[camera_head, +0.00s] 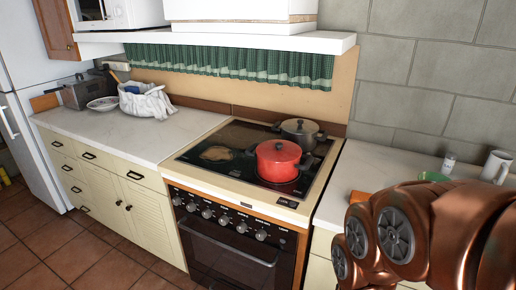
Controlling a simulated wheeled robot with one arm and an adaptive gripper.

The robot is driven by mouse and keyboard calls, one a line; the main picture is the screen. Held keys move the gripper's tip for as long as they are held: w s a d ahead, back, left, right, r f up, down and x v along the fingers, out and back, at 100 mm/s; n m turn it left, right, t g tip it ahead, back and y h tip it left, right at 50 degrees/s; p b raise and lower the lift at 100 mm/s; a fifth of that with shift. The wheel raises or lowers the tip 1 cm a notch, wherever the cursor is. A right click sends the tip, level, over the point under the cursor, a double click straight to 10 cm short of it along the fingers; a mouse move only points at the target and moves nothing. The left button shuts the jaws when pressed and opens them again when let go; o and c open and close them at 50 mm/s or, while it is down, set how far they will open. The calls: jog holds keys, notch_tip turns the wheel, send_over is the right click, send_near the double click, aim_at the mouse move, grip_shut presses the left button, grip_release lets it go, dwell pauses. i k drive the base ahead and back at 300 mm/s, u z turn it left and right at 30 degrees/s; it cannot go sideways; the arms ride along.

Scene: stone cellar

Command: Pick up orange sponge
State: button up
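A small orange piece, which looks like the orange sponge (358,197), lies on the right counter (365,168) just right of the stove. Only part of it shows, since my copper-coloured arm covers the area in front of it and to its right. My arm fills the lower right corner. My gripper itself is not visible, so its place relative to the sponge and its opening cannot be seen.
A red pot (278,160) and a dark lidded pot (300,130) stand on the stove (225,140). A green bowl (433,177), a small shaker (448,163) and a white mug (497,166) stand on the right counter behind my arm. The left counter front (130,148) is clear.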

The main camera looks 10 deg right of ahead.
aim_at(356, 196)
jog(key=z, duration=0.8)
